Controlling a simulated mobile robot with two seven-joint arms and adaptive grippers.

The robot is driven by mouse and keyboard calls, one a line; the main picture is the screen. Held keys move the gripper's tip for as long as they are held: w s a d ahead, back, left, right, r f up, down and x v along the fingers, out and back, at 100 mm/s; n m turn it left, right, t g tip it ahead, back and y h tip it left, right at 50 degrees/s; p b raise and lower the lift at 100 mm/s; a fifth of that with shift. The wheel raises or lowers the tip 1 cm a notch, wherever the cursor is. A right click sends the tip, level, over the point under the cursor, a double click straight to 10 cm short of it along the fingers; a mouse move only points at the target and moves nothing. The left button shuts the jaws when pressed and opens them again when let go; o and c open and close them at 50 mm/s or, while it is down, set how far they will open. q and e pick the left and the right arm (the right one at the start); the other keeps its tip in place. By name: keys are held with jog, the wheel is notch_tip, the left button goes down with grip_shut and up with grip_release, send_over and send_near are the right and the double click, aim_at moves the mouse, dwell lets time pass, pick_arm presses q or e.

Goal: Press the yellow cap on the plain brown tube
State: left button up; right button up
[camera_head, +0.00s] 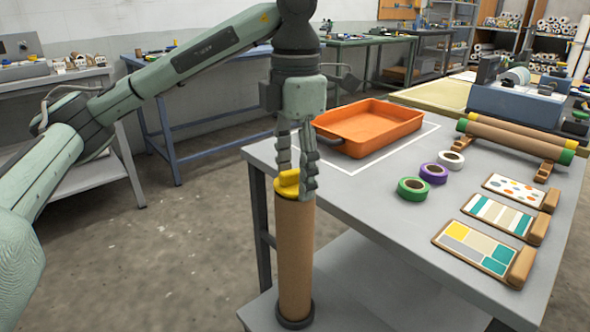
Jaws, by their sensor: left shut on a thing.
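My left gripper (297,176) comes down from above, pointing downward, and is shut on the yellow cap. Its fingers hide part of the cap, and one finger reaches down beside the tube's rim. I cannot tell how deep the cap sits in the tube. My right gripper is not in view.
An orange tray (370,122) lies on the grey table (390,205) behind the tube. Green, purple and white tape rolls (433,173) sit right of it. The table's middle front is clear.

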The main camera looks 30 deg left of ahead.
pick_arm(q)
jog(key=shift+f, duration=0.1)
dwell(0.3)
jog(key=shift+f, duration=0.15)
jog(key=o, duration=1.1)
jog(key=shift+o, duration=0.4)
jog(key=o, duration=0.4)
